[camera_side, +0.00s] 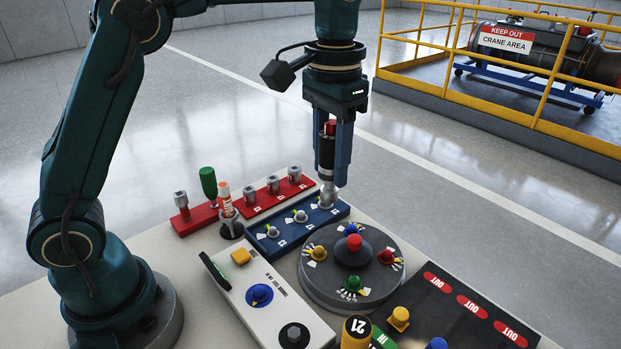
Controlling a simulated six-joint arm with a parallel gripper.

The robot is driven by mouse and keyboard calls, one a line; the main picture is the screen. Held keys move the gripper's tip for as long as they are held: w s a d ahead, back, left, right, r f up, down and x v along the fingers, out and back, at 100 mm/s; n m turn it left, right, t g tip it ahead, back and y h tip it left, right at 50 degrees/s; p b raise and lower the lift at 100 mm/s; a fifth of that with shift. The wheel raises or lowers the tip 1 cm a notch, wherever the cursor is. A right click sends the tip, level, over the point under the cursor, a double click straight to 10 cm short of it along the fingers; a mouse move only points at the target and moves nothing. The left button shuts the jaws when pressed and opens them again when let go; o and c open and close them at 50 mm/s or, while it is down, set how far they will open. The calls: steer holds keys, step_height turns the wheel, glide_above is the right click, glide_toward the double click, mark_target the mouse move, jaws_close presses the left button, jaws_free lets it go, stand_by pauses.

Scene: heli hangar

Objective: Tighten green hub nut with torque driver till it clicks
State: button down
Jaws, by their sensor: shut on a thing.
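My gripper (335,165) points straight down and is shut on the torque driver (327,150), which has a dark body and a red band near its top. A silver socket (328,196) shows at its lower end, over the right end of the blue block (285,238). I cannot tell whether the socket touches the block. The grey round hub (317,289) stands in front. The green hub nut (353,284) is at its front edge, with yellow marks beside it. The gripper is behind and left of this nut.
Red racks (195,219) hold silver sockets; a green-handled tool (208,182) and a white-orange marker (224,196) stand nearby. A white control box (280,312) is left of the hub, a dark OUT panel (460,335) right. Yellow railing (480,97) is behind.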

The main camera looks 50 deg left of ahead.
steer(key=s+d+f+m, duration=0.2)
steer(key=d+f+m, duration=0.15)
steer(key=d, duration=0.55)
glide_above(355, 278)
steer(key=shift+n, duration=0.35)
steer(key=shift+f, duration=2.15)
steer(key=shift+f, duration=1.1)
steer(key=c, duration=1)
jaws_free()
jaws_close()
